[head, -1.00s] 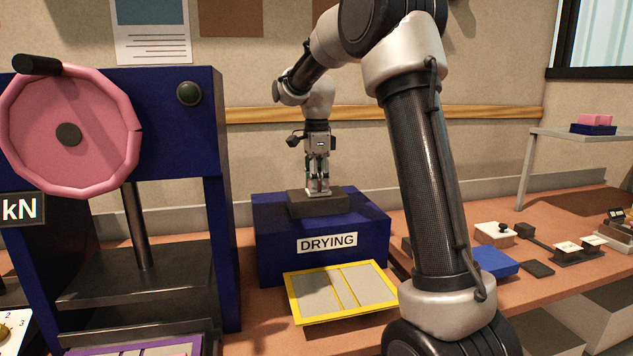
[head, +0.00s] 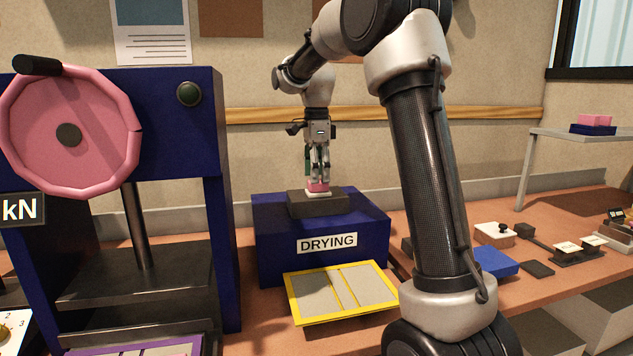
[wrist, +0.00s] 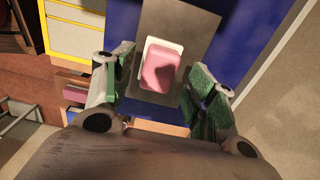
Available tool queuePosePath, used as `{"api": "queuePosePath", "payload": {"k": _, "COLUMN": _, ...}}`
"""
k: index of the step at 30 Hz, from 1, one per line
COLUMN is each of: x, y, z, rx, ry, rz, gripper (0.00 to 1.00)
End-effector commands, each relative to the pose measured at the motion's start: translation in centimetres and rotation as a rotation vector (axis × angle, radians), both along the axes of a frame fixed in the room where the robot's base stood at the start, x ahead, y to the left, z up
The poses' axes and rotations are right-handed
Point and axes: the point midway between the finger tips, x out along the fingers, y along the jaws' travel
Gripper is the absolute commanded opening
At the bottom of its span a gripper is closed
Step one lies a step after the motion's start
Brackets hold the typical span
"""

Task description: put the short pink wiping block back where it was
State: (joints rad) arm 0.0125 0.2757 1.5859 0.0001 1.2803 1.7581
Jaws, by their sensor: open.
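A short pink block (head: 318,187) with a white layer under it sits on a dark grey pad (head: 300,208) on top of the blue box marked DRYING (head: 280,242). In the wrist view the pink block (wrist: 160,72) lies on the pad, its white edge showing. My gripper (head: 319,174) is open just above the block, pointing down. In the wrist view its green-lined fingers stand apart on either side of the block, with nothing held between them.
A yellow-framed tray (head: 342,294) lies in front of the box. A blue press with a pink wheel (head: 70,135) stands at left. A pink block (head: 594,119) sits in a dark blue holder on the raised shelf at right. A blue pad (head: 492,262) and small tools lie on the right bench.

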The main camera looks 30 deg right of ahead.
Motion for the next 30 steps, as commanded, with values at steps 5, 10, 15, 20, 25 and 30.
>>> {"api": "queuePosePath", "payload": {"k": 5, "x": 0.1, "y": 0.0, "z": 4.3, "rx": 0.000, "ry": -0.005, "rz": 0.000, "gripper": 0.57}}
{"api": "queuePosePath", "payload": {"k": 10, "x": 0.1, "y": 0.0, "z": 7.4, "rx": 0.000, "ry": -0.003, "rz": 0.000, "gripper": 0.57}}
{"api": "queuePosePath", "payload": {"k": 15, "x": -0.2, "y": 0.0, "z": 9.0, "rx": 0.000, "ry": -0.004, "rz": 0.011, "gripper": 0.57}}
{"api": "queuePosePath", "payload": {"k": 20, "x": -3.7, "y": 0.1, "z": 10.1, "rx": -0.004, "ry": -0.042, "rz": 0.179, "gripper": 0.57}}
{"api": "queuePosePath", "payload": {"k": 25, "x": -11.9, "y": 0.3, "z": 10.0, "rx": -0.039, "ry": -0.128, "rz": 0.588, "gripper": 0.57}}
{"api": "queuePosePath", "payload": {"k": 30, "x": -20.6, "y": 0.5, "z": 7.3, "rx": -0.118, "ry": -0.207, "rz": 1.036, "gripper": 0.57}}
